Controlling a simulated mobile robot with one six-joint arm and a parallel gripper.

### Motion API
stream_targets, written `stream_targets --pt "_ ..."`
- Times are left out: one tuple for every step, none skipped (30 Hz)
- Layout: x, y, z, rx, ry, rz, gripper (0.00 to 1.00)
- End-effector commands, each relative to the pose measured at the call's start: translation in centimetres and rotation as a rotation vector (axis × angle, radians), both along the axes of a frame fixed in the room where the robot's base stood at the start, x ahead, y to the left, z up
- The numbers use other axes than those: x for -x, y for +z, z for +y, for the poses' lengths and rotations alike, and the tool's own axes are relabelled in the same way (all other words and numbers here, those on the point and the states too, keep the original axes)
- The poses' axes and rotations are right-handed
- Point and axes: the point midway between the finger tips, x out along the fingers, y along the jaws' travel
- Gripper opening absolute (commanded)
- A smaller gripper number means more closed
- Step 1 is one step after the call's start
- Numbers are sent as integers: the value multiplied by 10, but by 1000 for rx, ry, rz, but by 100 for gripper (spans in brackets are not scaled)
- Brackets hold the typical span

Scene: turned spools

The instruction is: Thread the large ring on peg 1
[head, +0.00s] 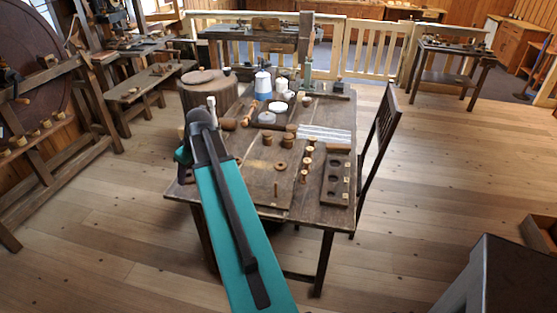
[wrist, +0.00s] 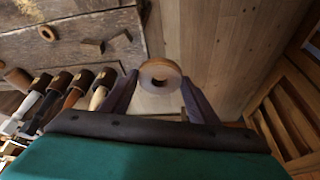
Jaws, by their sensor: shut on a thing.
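My gripper (wrist: 160,80) is shut on a pale wooden ring (wrist: 160,67). The ring sits between the fingertips, and its round hole faces the wrist camera. In the head view my arm hides the gripper and the held ring. On the table (head: 230,183) in the head view, a thin upright peg (head: 276,189) stands near the front. A flat ring with a dark hole (head: 280,166) lies just behind it. I cannot read which peg is peg 1.
A row of small turned pieces (head: 307,163) stands right of the ring on the table. A dark board with round recesses (head: 335,182) lies at the right edge. A chair (head: 383,128) stands beside it. Several handled tools (wrist: 75,88) lie close left of my gripper.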

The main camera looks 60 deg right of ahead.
Motion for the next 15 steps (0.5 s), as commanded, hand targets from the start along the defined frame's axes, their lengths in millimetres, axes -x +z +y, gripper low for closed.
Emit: stream_targets --pt "8 2 -15 -1 -5 1 33" --pt "13 1 -23 -1 -5 1 33" --pt "19 0 -32 -2 -4 0 33" --pt "23 -1 -40 -2 -5 0 33" --pt "28 -2 -47 -1 -4 1 33" --pt "35 -3 -57 -1 -4 1 33" --pt "40 -3 -64 -1 -3 1 33" --pt "45 -4 -71 -1 -3 1 33" --pt "52 -5 -80 -1 -3 0 33" --pt "58 -5 -87 -1 -3 0 33" --pt "63 -6 -94 -2 -2 0 33" --pt "71 -7 -103 -2 -2 1 33" --pt "77 -8 -110 -1 -3 1 33" --pt "83 -9 -117 -1 -3 1 33" --pt "91 -10 -126 -1 -3 1 33"
